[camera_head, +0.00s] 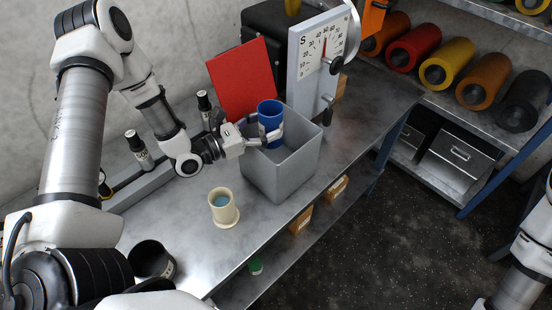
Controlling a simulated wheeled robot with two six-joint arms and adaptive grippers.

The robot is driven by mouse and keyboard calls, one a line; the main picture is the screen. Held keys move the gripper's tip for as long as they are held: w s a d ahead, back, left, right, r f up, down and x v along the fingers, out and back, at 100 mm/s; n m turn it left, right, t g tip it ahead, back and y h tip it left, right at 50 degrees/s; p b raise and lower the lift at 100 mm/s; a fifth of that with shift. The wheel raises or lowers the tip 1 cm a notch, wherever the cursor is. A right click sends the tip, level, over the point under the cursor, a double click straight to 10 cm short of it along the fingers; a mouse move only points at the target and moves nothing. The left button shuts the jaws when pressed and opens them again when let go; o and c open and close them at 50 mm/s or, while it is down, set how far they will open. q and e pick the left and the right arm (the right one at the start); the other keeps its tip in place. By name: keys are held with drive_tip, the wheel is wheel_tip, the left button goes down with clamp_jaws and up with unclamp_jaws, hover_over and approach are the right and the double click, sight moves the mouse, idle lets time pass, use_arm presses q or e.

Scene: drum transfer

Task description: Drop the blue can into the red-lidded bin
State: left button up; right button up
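The blue can (270,116) is upright between the fingers of my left gripper (268,136). It is above the opening of the grey bin (283,172), near its back side. The bin's red lid (242,79) stands open and tilted up behind it. My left gripper comes in from the left and appears shut on the can's lower part. Its far finger shows at the can's right side. My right arm shows only at the right edge of the picture, and its gripper is out of view.
A black pot (152,261) is at the front left. A dial scale (319,55) stands behind the bin. Coloured rolls (447,63) fill the right shelf.

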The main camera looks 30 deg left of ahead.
use_arm(q)
drive_tip(key=shift+o, duration=0.3)
drive_tip(key=shift+w+f, duration=0.2)
drive_tip(key=shift+w, duration=0.1)
wheel_tip(320, 180, up, 10)
idle(0.4)
